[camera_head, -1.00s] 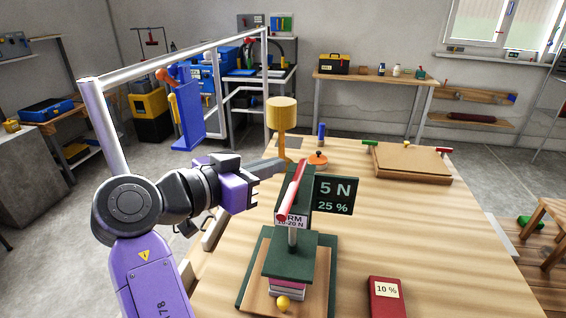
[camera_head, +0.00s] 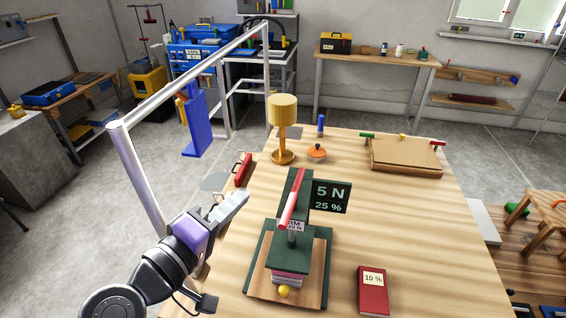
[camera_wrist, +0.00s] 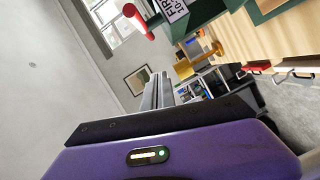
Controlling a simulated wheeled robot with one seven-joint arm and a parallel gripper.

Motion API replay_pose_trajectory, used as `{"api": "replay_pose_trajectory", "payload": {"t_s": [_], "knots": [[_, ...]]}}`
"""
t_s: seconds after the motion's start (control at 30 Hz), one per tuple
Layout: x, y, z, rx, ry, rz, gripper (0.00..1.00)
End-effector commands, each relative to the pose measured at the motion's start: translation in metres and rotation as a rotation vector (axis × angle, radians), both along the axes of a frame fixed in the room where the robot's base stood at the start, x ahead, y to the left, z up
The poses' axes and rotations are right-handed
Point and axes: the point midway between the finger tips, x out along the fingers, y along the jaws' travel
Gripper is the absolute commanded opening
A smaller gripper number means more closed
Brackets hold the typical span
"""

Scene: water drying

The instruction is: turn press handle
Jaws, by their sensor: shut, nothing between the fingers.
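The press (camera_head: 294,240) is dark green and stands on a wooden base on the table. Its red and white handle (camera_head: 292,198) slants across the top, with a red knob (camera_wrist: 130,10) showing in the wrist view. A display (camera_head: 329,196) beside it reads 5 N and 25 %. A label on the press is partly covered by the handle. My gripper (camera_head: 238,200) is shut and empty, left of the press and apart from the handle. In the wrist view, my gripper's fingers (camera_wrist: 157,88) point up, below and right of the knob.
A red book (camera_head: 373,290) marked 10 % lies right of the press. A yellow lamp (camera_head: 282,130), an orange-lidded item (camera_head: 317,152) and a blue bottle (camera_head: 320,126) stand at the back. A wooden board (camera_head: 405,157) lies back right. A metal frame rises at left.

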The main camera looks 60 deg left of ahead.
Motion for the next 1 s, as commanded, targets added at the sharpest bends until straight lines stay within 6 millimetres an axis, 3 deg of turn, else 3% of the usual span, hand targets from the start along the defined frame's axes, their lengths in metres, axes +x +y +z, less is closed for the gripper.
{"api": "replay_pose_trajectory", "payload": {"t_s": [0.17,0.33,0.8,1.0], "knots": [[-0.004,-0.005,0.002,-0.102,-0.082,0.027,0.0],[0.008,0.002,0.001,-0.111,-0.089,0.027,0.0],[0.082,0.05,-0.003,-0.109,-0.086,0.026,0.0],[0.1,0.029,-0.008,-0.108,-0.085,0.028,0.0]]}}
